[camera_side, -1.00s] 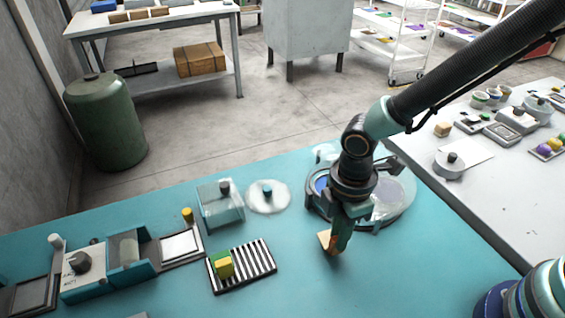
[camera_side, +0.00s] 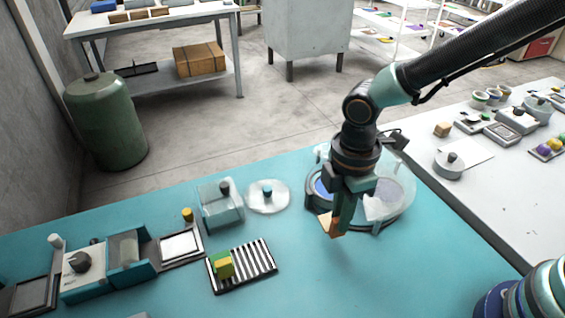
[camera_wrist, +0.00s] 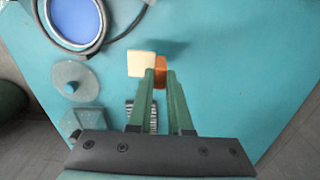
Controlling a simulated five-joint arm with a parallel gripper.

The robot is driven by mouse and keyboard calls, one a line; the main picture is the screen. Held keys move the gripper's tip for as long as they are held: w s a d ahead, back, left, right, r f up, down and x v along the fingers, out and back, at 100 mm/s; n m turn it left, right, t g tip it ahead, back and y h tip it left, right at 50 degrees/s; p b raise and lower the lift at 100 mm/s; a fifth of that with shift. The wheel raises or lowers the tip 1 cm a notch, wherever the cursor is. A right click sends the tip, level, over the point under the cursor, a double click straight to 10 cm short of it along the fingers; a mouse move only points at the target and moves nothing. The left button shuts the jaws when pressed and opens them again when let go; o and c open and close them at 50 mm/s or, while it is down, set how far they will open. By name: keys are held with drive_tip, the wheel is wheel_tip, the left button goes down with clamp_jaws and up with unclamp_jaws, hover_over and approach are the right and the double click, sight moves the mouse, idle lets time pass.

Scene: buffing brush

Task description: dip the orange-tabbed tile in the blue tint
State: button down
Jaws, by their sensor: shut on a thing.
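My gripper (camera_side: 337,228) is shut on the orange tab (camera_side: 334,234) of a cream tile (camera_side: 325,221), with its fingers pointing down. In the wrist view the cream tile (camera_wrist: 141,63) sticks out to the left of the fingertips (camera_wrist: 160,78), and the orange tab (camera_wrist: 161,73) shows between them. The blue tint (camera_side: 321,187) lies in a dark-rimmed round dish behind and left of the gripper. In the wrist view the tint (camera_wrist: 75,18) is at the upper left, apart from the tile. The arm hides part of the dish.
A clear round disc (camera_side: 390,198) is at the dish's right. Left stand a clear box (camera_side: 220,207), a clear disc with a knob (camera_side: 268,198) and a striped rack (camera_side: 255,262) holding a green and yellow piece (camera_side: 222,265).

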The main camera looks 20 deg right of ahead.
drive_tip(key=w+d, duration=0.6)
drive_tip(key=w, duration=0.4)
drive_tip(key=shift+w+d, duration=0.25)
drive_tip(key=shift+d, duration=0.05)
drive_tip(key=shift+f, duration=0.55)
idle(0.6)
drive_tip(key=shift+f, duration=0.35)
drive_tip(key=shift+f, duration=0.35)
drive_tip(key=shift+f, duration=0.35)
drive_tip(key=shift+f, duration=0.25)
drive_tip(key=shift+r, duration=0.2)
idle(2.5)
drive_tip(key=shift+r, duration=1.65)
